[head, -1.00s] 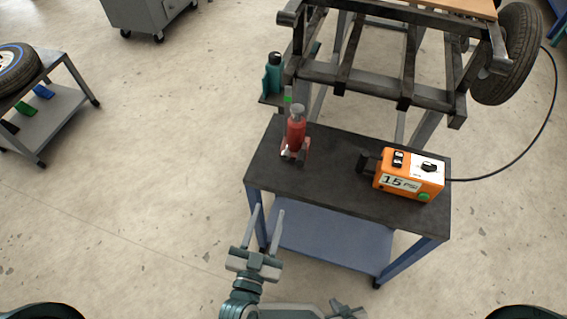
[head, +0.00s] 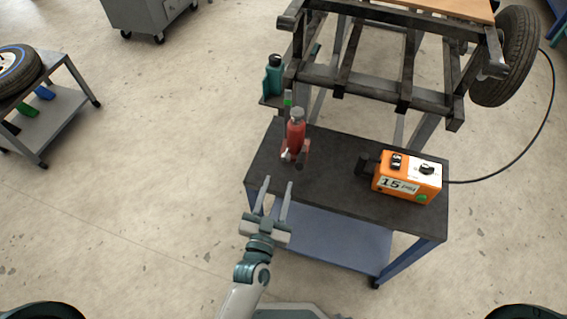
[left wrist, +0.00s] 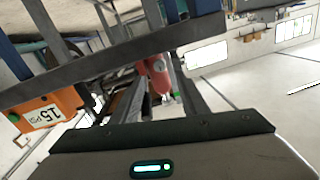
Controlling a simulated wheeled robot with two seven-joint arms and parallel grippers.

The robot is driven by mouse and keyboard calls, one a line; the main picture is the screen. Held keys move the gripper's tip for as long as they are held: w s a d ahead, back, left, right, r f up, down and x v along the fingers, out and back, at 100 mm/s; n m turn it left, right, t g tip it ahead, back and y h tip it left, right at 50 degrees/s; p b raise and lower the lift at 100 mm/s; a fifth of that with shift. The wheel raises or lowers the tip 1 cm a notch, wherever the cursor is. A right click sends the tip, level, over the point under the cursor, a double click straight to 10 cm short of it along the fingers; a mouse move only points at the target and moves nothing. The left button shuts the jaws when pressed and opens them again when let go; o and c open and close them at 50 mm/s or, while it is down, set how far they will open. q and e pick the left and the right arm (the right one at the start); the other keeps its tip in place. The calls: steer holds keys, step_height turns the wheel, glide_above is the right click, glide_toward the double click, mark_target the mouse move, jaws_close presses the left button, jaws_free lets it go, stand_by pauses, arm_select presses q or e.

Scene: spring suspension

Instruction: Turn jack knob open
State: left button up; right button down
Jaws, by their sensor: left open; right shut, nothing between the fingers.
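A red bottle jack (head: 297,133) with a grey top stands upright on the dark top of a small blue-legged table (head: 345,190), near its left back corner. Small pale and dark parts show at the jack's base, but I cannot make out which one is the knob. My left gripper (head: 278,184) is open and empty at the table's front left edge, its fingers pointing toward the jack and apart from it. In the left wrist view the red jack (left wrist: 154,73) shows ahead, partly hidden by a finger. My right gripper is not in view.
An orange box (head: 408,178) reading 15 PSI sits on the table's right side, with a black cable running right. A dark metal frame (head: 375,78) with a wheel (head: 506,55) stands behind. A teal bottle (head: 274,75) stands behind the jack.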

mark_target(285, 160)
arm_select(q)
steer(key=x, duration=0.6)
steer(key=shift+w+d+p, duration=0.1)
steer(key=shift+w+p, duration=0.25)
steer(key=shift+w+d, duration=0.15)
steer(key=shift+w, duration=0.5)
arm_select(e)
steer(key=s, duration=0.1)
steer(key=s+d, duration=0.1)
steer(key=s+f+g, duration=0.1)
steer(key=shift+d, duration=0.3)
